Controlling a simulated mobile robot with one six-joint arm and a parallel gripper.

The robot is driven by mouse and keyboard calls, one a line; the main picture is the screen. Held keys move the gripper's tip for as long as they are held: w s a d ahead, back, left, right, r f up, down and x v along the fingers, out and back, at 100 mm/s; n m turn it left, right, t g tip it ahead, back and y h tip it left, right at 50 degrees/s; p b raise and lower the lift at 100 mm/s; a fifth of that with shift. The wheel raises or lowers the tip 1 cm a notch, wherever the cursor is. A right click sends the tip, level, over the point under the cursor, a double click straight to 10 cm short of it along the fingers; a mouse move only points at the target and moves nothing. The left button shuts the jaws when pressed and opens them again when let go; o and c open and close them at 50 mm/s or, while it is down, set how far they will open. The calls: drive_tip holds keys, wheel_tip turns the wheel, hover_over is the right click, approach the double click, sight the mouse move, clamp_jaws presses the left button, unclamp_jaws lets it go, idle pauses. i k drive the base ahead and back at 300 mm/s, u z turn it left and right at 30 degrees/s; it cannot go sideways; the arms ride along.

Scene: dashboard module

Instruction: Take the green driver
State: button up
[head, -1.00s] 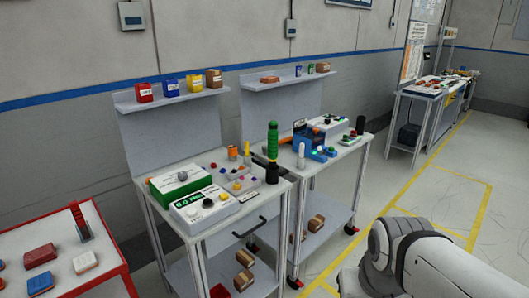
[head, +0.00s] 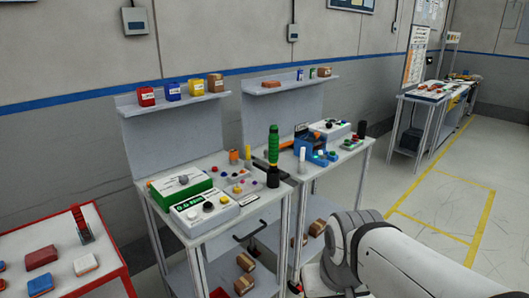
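The green driver (head: 273,145) stands upright at the right front corner of the left workbench (head: 214,243). Its upper part is green and its lower part is black. My arm shows at the lower right in the head view, well to the right of and in front of the driver. My gripper is outside the view, so its state does not show.
A green-and-white box (head: 180,184) and a white device with a display (head: 203,212) share the left bench. The second bench (head: 320,165) holds a blue device (head: 310,146). A red table (head: 108,260) stands at the lower left. Open floor lies right.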

sight(273, 137)
drive_tip(key=i, duration=1.4)
drive_tip(key=u, duration=0.05)
